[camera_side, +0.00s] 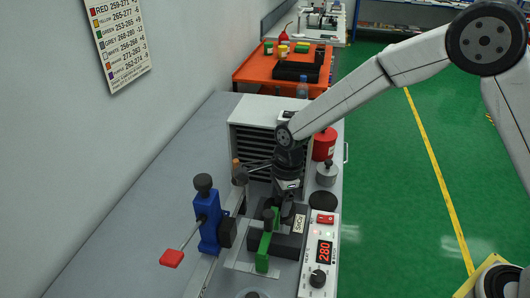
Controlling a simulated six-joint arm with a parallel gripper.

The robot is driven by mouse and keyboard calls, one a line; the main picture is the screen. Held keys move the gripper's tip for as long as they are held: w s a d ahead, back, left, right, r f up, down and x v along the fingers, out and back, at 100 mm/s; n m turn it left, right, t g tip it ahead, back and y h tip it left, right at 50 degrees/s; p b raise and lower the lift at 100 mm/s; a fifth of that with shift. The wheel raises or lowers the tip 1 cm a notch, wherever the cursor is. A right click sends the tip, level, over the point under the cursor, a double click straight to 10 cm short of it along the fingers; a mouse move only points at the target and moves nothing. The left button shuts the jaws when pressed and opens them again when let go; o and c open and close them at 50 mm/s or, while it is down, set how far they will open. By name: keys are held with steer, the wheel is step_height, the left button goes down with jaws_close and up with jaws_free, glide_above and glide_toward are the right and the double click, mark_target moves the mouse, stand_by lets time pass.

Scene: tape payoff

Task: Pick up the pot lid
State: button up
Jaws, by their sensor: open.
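My gripper (285,210) points down over the dark block labelled SnCu (290,240), which looks like the solder pot. Its jaws are open, but the fingertips are small and dark against the block, and I cannot tell if they touch anything. No pot lid shows clearly between them or on the block. A flat black disc (323,201) lies just right of the gripper, behind the control box; it may be the pot lid, but I cannot be sure. The pot's top is partly hidden by my gripper and a green clamp (264,245).
A white control box (318,270) reads 280. A blue stand (209,222) with a red-ended lever is to the left. A slotted grey cabinet (250,135), a red container (324,145) and a metal jar (326,174) stand behind. The bench at left is clear.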

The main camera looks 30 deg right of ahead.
stand_by(0.3)
jaws_close()
steer(key=shift+r, duration=0.2)
steer(key=shift+r, duration=0.6)
steer(key=s+d+r, duration=0.4)
steer(key=s+r, duration=0.7)
steer(key=s, duration=0.2)
steer(key=shift+s+r, duration=0.2)
steer(key=shift+d, duration=0.1)
stand_by(0.4)
